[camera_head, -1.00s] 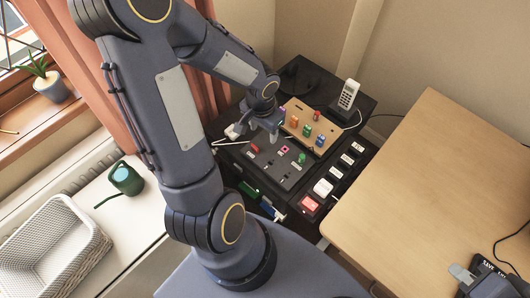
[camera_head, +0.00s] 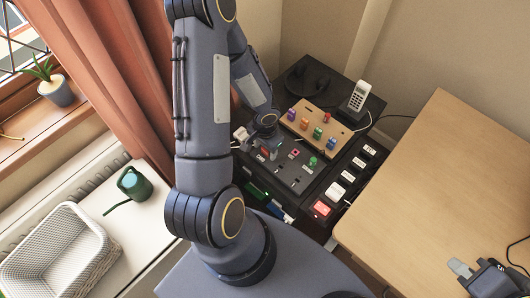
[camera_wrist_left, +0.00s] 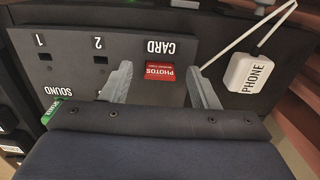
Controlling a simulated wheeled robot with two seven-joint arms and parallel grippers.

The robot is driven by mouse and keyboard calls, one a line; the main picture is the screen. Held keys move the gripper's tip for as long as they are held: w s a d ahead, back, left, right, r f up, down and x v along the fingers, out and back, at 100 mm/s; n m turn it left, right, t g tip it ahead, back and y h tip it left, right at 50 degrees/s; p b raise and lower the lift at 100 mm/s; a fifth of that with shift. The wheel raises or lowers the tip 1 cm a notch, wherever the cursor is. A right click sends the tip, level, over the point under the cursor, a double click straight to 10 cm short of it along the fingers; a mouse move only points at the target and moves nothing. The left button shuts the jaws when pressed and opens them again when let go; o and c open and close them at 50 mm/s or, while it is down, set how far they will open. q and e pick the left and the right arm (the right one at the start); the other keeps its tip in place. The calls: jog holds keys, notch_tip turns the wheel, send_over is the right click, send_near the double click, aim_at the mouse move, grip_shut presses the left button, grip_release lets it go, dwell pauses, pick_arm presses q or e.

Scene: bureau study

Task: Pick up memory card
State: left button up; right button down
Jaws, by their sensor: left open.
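The memory card is a red card marked PHOTOS (camera_wrist_left: 160,70), standing in the CARD slot of a dark panel (camera_wrist_left: 75,45). In the wrist view my left gripper (camera_wrist_left: 159,78) is open, with one finger on each side of the card. I cannot tell whether either finger touches it. In the head view the left gripper (camera_head: 264,141) is over the panel's left part, and the red card (camera_head: 265,151) shows just below it. My right gripper (camera_head: 462,268) is at the lower right, over the wooden table; its jaw opening is unclear.
A white PHONE plug (camera_wrist_left: 249,73) with a cable sits beside the card slot. A wooden board with coloured pegs (camera_head: 310,128) and a cordless phone (camera_head: 358,96) stand behind the panel. A wooden table (camera_head: 440,180) is at the right, mostly clear.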

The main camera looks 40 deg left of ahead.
pick_arm(q)
jog(key=c, duration=1.1)
jog(key=shift+r, duration=0.1)
